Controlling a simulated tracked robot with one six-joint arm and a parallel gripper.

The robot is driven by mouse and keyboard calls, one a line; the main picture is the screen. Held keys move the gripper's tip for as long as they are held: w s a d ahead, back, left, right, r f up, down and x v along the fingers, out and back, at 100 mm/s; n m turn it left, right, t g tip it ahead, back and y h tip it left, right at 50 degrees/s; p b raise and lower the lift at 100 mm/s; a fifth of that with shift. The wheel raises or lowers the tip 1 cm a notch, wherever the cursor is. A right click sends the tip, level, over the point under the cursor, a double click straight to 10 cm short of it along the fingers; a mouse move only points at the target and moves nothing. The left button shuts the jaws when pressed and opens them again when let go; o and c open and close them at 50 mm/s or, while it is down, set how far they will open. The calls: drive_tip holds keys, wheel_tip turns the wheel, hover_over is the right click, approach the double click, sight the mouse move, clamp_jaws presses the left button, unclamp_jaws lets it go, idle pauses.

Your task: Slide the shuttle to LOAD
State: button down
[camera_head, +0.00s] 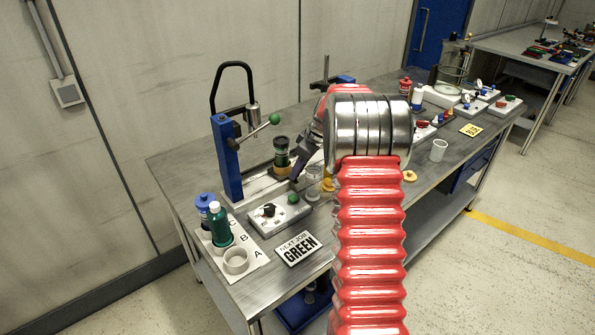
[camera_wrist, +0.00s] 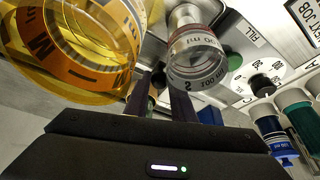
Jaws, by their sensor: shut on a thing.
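My gripper (camera_head: 295,176) reaches down to the bench just left of a clear cup. In the wrist view my gripper (camera_wrist: 165,97) has its two dark fingers close together on a small part that is mostly hidden. This part seems to belong to the shuttle, whose outline I cannot make out clearly. A blue press post (camera_head: 227,158) with a green-knobbed lever rises at the left.
The clear graduated cup (camera_wrist: 195,60) and an amber cup (camera_wrist: 80,45) are close beside the fingers. A control box (camera_head: 280,212) with a dial and green button stands in front. Bottles (camera_head: 218,225) and a white cup (camera_head: 236,261) stand on a lettered mat, near a "GREEN" card (camera_head: 298,249).

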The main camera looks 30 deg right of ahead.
drive_tip(key=c, duration=1.5)
unclamp_jaws()
drive_tip(key=shift+r, duration=0.15)
drive_tip(key=v, duration=1.3)
drive_tip(key=shift+s+r, duration=0.15)
drive_tip(key=shift+r, duration=0.05)
